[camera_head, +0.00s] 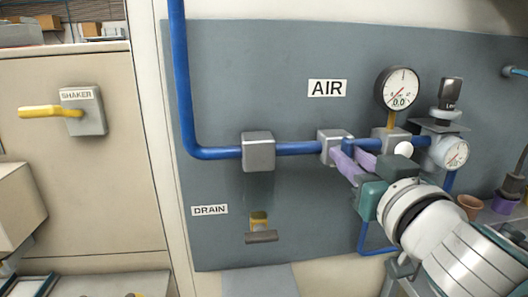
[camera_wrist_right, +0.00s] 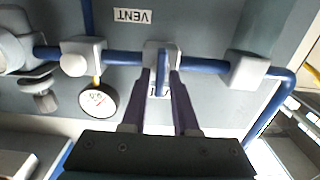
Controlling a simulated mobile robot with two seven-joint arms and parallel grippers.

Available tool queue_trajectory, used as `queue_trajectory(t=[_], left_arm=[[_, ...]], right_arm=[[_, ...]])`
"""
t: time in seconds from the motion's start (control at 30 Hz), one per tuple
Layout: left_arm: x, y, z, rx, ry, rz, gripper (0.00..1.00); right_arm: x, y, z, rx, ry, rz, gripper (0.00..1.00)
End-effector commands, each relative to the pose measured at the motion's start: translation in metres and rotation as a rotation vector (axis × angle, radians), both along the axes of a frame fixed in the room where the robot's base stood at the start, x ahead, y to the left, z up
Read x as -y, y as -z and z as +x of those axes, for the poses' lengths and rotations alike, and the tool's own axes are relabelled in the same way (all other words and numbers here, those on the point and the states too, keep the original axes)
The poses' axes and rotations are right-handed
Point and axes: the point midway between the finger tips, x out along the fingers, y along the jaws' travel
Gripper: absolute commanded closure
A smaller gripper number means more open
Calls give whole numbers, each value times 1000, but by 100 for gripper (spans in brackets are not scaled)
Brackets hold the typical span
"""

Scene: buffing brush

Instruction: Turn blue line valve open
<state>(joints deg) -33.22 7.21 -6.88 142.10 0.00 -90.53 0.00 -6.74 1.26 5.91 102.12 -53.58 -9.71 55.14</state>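The blue line's valve is a grey block (camera_head: 333,141) on the blue pipe (camera_head: 215,153), below the AIR label; it also shows in the right wrist view (camera_wrist_right: 153,47). Its short blue handle (camera_wrist_right: 162,78) lies crosswise to the pipe in the wrist view. My right gripper (camera_head: 352,160) has its purple fingers on either side of the handle. In the wrist view the fingers (camera_wrist_right: 161,88) stand apart, with narrow gaps beside the handle, so it looks open around it. My left gripper is not in view.
A pressure gauge (camera_head: 398,88) and a second gauge (camera_head: 452,153) sit right of the valve. A grey block (camera_head: 258,151) is on the pipe to the left. A yellow-handled drain valve (camera_head: 259,222) is below, and a yellow SHAKER lever (camera_head: 45,112) is far left.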

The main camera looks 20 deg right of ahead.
Motion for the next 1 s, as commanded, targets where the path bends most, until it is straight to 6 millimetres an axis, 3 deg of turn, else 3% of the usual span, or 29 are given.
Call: queue_trajectory(t=[0.03, 0.23, 0.7, 1.0], left_arm=[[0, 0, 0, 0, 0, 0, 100], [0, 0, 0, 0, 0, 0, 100], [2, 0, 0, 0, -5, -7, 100], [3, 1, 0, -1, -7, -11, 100]], right_arm=[[0, 0, 0, 0, 0, 0, 79], [0, 0, 0, 0, -1, 0, 100], [-1, 0, 0, -4, -1, -17, 100], [-1, 0, 0, -38, -1, -163, 100]])
